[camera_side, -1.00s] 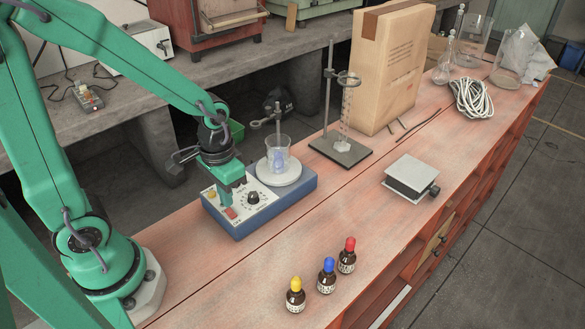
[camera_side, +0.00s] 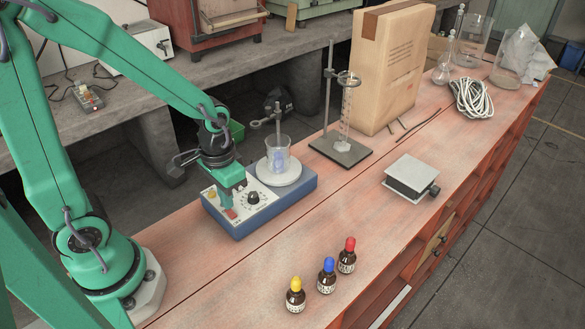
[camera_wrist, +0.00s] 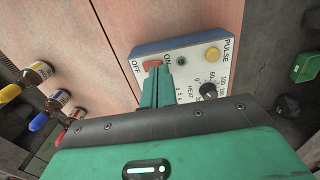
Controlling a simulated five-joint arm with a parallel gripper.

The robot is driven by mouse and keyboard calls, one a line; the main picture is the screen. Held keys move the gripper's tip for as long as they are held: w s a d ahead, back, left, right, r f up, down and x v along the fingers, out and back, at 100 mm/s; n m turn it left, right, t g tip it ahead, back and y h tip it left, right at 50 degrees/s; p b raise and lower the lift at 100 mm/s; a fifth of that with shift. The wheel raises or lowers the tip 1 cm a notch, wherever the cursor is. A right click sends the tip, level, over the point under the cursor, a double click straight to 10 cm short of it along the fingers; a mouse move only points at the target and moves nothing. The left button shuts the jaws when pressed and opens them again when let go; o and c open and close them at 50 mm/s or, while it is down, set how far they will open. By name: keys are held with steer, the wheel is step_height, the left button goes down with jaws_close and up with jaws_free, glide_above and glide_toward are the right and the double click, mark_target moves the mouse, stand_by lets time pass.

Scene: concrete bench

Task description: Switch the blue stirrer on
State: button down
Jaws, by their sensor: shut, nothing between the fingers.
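The blue stirrer (camera_side: 293,202) stands on the bench with a white front panel. Its red rocker switch (camera_wrist: 152,64) lies between the labels OFF and ON in the wrist view. My gripper (camera_wrist: 158,72) is shut and empty, with its tips at the switch on the ON side; they hide part of it. I cannot tell whether they touch it or which way the rocker is tipped. In the side view my gripper (camera_side: 227,206) points down over the panel's left part. A small dark green lamp (camera_wrist: 181,61) sits beside the switch and looks unlit.
A black knob (camera_wrist: 208,90) and a yellow PULSE button (camera_wrist: 212,52) share the panel. A glass beaker (camera_side: 279,155) stands on the white plate (camera_side: 291,176). Several other things are farther right; three capped bottles (camera_side: 327,276) stand at the front.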

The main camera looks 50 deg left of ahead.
steer(key=shift+f, duration=0.6)
stand_by(0.6)
steer(key=shift+r, duration=3.5)
steer(key=s+r+t, duration=0.2)
steer(key=r, duration=0.3)
steer(key=s+a+r+t, duration=0.1)
steer(key=s+r+t, duration=0.1)
steer(key=r, duration=0.4)
steer(key=shift+r+t, duration=0.15)
steer(key=shift+t, duration=0.65)
steer(key=c, duration=2.1)
jaws_free()
